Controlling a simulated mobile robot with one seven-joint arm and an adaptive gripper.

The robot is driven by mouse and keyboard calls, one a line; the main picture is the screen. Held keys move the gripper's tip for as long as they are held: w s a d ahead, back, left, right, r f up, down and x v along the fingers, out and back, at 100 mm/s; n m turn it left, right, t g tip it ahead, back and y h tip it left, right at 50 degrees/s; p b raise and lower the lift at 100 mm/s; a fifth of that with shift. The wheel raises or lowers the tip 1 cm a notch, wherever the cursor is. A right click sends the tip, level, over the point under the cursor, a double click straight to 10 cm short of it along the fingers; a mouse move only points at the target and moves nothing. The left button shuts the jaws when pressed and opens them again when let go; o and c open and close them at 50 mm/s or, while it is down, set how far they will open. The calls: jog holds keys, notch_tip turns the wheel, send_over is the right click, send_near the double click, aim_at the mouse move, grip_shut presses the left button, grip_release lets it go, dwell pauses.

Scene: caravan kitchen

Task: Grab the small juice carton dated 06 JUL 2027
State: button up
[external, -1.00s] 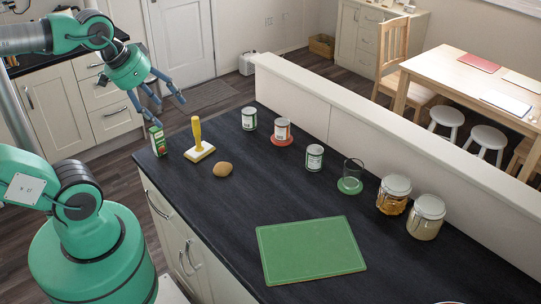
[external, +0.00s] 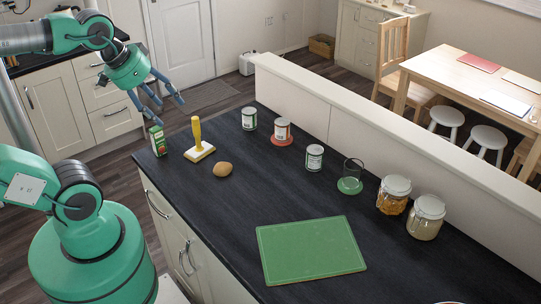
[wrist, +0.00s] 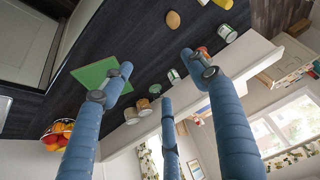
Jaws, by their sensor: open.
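A small green juice carton (external: 157,140) stands upright at the far left corner of the dark counter in the external view. Its printed date is too small to read. My gripper (external: 168,102) is open and empty, with its blue fingers spread above the carton and a little to its right in the picture. One finger appears close to the carton's top, but I cannot tell the gap. In the wrist view, the spread fingers (wrist: 156,63) have nothing between them that they hold. The carton does not show clearly in the wrist view.
A yellow-handled brush (external: 198,143) stands right of the carton, near a potato (external: 223,169). Several tins, a glass (external: 352,175) and two jars (external: 394,195) line the low wall. A green board (external: 311,250) lies nearer. A fruit bowl (wrist: 57,134) shows in the wrist view.

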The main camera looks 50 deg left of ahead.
jog(key=n+g+p, duration=0.6)
jog(key=n, duration=1.2)
send_over(156, 128)
jog(key=f, duration=2)
jog(key=shift+w+d+f, duration=0.2)
jog(key=shift+d, duration=0.1)
jog(key=shift+s+a+f+n, duration=0.15)
jog(key=shift+a+f+n, duration=0.25)
jog(key=shift+n, duration=0.1)
jog(key=shift+d+f, duration=0.1)
jog(key=shift+f, duration=0.05)
